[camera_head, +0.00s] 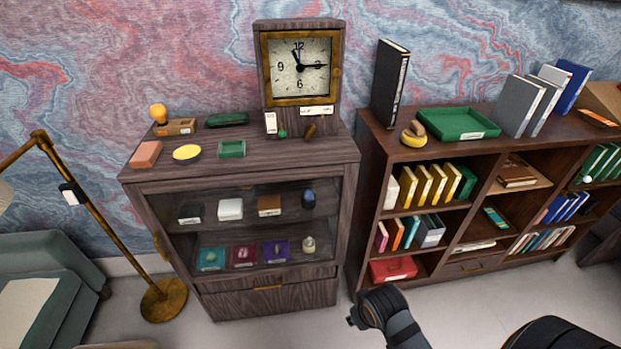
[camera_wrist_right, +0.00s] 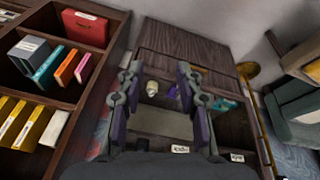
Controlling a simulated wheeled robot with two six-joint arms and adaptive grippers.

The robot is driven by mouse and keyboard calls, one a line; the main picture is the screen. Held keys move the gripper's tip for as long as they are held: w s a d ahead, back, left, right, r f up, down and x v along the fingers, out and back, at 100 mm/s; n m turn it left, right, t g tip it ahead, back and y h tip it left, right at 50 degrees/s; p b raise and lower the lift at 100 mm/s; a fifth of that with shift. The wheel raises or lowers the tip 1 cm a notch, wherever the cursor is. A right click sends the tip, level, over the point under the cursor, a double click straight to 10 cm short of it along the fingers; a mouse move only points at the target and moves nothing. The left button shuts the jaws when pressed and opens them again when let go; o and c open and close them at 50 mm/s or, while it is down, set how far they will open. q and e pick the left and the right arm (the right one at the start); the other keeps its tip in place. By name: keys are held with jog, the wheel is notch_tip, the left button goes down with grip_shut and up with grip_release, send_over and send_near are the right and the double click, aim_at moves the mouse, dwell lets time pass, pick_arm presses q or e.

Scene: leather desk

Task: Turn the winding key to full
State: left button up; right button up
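The clock (camera_head: 300,68) stands on top of the dark wooden cabinet. It has a brass-framed square face and a dark wood case. At the base of the case are a small brown piece (camera_head: 310,130) on the right and a small green piece (camera_head: 282,134) on the left; I cannot tell for certain which is the winding key. My right gripper (camera_wrist_right: 158,68) is open and empty in the right wrist view, in front of the glass-fronted cabinet (camera_wrist_right: 185,45), away from the clock. My right arm shows at the bottom of the head view. My left gripper is not in view.
The cabinet top (camera_head: 290,155) also bears a yellow dish (camera_head: 187,152), green boxes and a brick-coloured block (camera_head: 146,154). A bookcase (camera_head: 370,150) with a green tray (camera_head: 458,124) stands to the right. A brass lamp (camera_head: 95,215) stands at left.

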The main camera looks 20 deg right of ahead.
jog(key=v, duration=0.5)
jog(key=n+t+h, duration=0.3)
jog(key=n+t, duration=1.1)
jog(key=n, duration=1.3)
send_near(310, 135)
jog(key=x, duration=0.9)
jog(key=shift+w, duration=0.25)
grip_shut()
